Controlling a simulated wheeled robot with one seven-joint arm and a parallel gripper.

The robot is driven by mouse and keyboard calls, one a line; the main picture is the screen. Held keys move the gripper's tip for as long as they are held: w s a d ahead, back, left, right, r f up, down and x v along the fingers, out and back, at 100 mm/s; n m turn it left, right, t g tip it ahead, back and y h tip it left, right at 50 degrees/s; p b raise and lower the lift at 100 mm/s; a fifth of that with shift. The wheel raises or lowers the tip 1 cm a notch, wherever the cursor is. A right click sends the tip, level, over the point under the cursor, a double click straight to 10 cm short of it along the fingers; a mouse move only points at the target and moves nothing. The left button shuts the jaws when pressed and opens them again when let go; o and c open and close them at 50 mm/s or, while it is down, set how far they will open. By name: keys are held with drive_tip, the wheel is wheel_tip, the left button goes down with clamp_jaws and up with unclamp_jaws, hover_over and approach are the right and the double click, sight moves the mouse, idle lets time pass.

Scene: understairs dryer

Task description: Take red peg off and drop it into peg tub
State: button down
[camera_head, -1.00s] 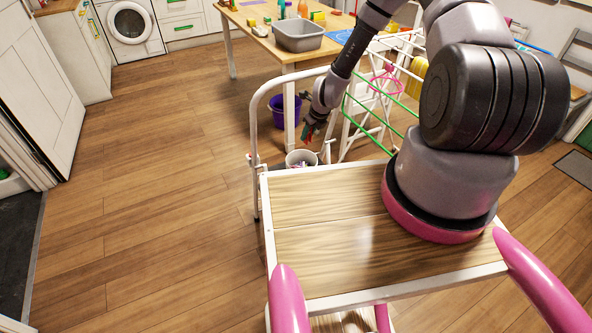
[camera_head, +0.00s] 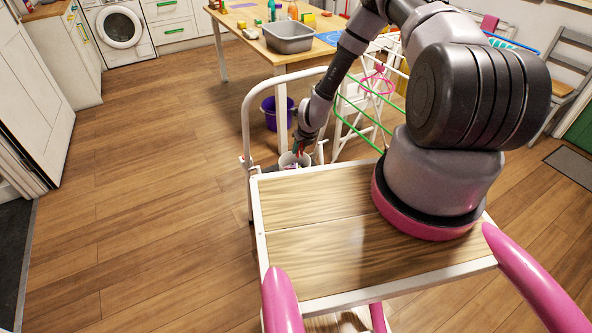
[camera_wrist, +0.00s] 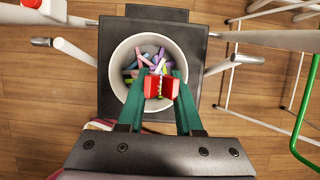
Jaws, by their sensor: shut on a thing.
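My gripper (camera_wrist: 160,84) is shut on the red peg (camera_wrist: 152,87) in the wrist view. The peg sits between the green fingers, above the opening of the white peg tub (camera_wrist: 118,62). The tub holds several coloured pegs, and its round rim shows around the peg and fingertips. How high the peg is above the pegs inside is hard to tell. In the head view my gripper (camera_head: 299,148) points down at the tub (camera_head: 284,158), which is partly hidden behind the gripper and the trolley edge.
The tub stands on a dark platform (camera_wrist: 187,36). The white airer (camera_head: 350,142) with green rails (camera_head: 362,122) stands to the right. A purple bucket (camera_head: 270,113) is beneath the table (camera_head: 225,20), which bears a grey basin (camera_head: 291,38). The floor at left is clear.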

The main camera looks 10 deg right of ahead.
drive_tip(key=c, duration=0.5)
unclamp_jaws()
drive_tip(key=shift+r, duration=0.1)
drive_tip(key=v, duration=1)
drive_tip(key=shift+s+r, duration=0.2)
drive_tip(key=shift+r, duration=0.05)
